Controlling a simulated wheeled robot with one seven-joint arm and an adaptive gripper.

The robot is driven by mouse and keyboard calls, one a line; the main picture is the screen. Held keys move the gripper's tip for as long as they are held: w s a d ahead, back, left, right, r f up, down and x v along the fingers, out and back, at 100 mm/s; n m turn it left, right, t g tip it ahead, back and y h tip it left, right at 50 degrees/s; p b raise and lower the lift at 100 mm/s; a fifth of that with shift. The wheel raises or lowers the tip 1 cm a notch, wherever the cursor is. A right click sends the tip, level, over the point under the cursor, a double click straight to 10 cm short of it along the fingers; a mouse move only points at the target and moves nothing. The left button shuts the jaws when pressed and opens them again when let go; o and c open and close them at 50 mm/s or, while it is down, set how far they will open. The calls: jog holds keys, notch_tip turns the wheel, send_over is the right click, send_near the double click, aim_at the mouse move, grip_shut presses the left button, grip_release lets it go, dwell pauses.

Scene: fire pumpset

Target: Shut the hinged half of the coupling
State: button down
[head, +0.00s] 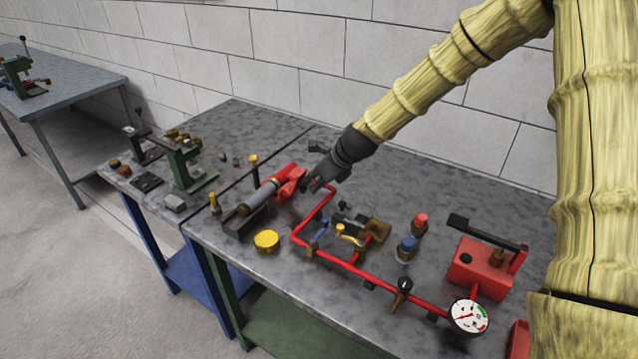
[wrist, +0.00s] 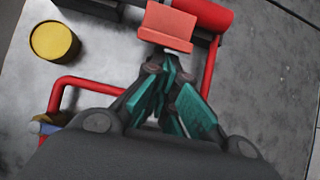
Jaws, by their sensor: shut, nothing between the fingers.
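The red coupling (head: 288,182) sits at the end of a grey cylinder near the middle of the table, beside the end of the red pipe. In the wrist view its raised red hinged half (wrist: 167,27) shows as a flap standing just ahead of the fingertips, with the rounded red body (wrist: 207,14) behind it. I cannot tell how far the flap is swung open. My gripper (head: 308,184) is just right of the coupling. In the wrist view the gripper (wrist: 162,68) has its teal-padded fingers together and empty, with the tips close to the flap's lower edge; contact is unclear.
A red pipe (head: 345,264) runs from beside the coupling to a pressure gauge (head: 469,316). A yellow cap (head: 266,240) lies left of the pipe. A brass and black valve piece (head: 372,232) and a red pump box (head: 479,263) stand to the right.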

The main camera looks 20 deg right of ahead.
jog(key=shift+w+p, duration=0.4)
jog(key=shift+p, duration=0.3)
jog(key=shift+g, duration=0.3)
